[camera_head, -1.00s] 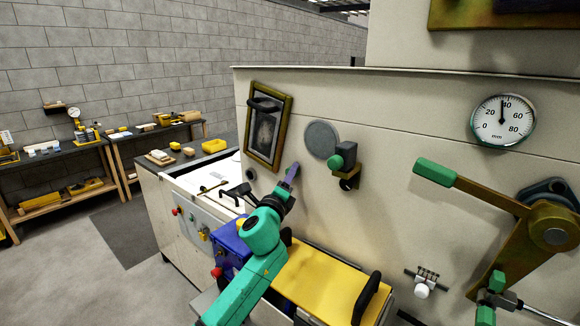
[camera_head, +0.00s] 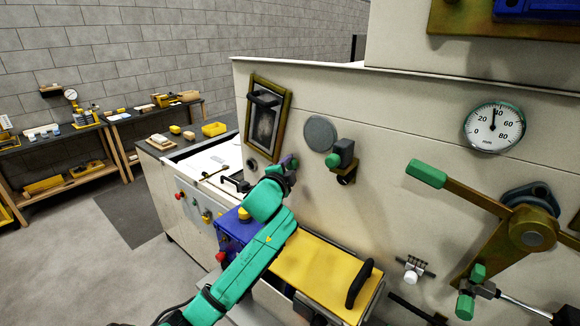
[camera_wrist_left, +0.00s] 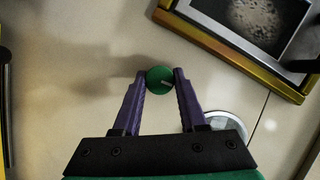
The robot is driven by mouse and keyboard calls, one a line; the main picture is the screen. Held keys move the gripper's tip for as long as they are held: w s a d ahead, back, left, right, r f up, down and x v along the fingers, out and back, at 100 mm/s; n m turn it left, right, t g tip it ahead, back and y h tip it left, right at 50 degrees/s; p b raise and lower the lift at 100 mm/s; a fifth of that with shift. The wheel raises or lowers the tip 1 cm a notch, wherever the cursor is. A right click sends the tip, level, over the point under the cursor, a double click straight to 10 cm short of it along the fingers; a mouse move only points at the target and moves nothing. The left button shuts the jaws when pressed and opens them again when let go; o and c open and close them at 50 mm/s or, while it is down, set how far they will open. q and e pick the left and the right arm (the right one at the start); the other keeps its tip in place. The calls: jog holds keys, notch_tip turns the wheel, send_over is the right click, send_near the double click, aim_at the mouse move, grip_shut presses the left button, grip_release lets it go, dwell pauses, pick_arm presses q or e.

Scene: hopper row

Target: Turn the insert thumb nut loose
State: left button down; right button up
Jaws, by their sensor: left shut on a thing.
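The insert thumb nut, a small round green knob (camera_wrist_left: 159,80), shows in the left wrist view on the pale machine panel. My left gripper (camera_head: 289,161) is at the panel in the head view, just right of the framed window's lower corner. In the wrist view its two purple fingers (camera_wrist_left: 160,76) are shut on the green knob, one on each side. In the head view the gripper mostly hides the knob. My right gripper is not in view.
The framed window (camera_head: 267,120) sits left of the gripper, and a grey disc (camera_head: 320,133) and a dark knob on a bracket (camera_head: 344,152) sit right. A yellow lid (camera_head: 318,275) juts out below. A green-handled crank (camera_head: 428,174) is farther right.

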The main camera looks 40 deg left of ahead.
pick_arm(q)
jog(key=shift+n, duration=0.5)
jog(key=shift+f, duration=0.1)
jog(key=shift+c, duration=2.2)
grip_release()
jog(key=shift+s, duration=0.1)
jog(key=v, duration=1.4)
jog(key=shift+s+r, duration=0.15)
jog(key=shift+r, duration=0.25)
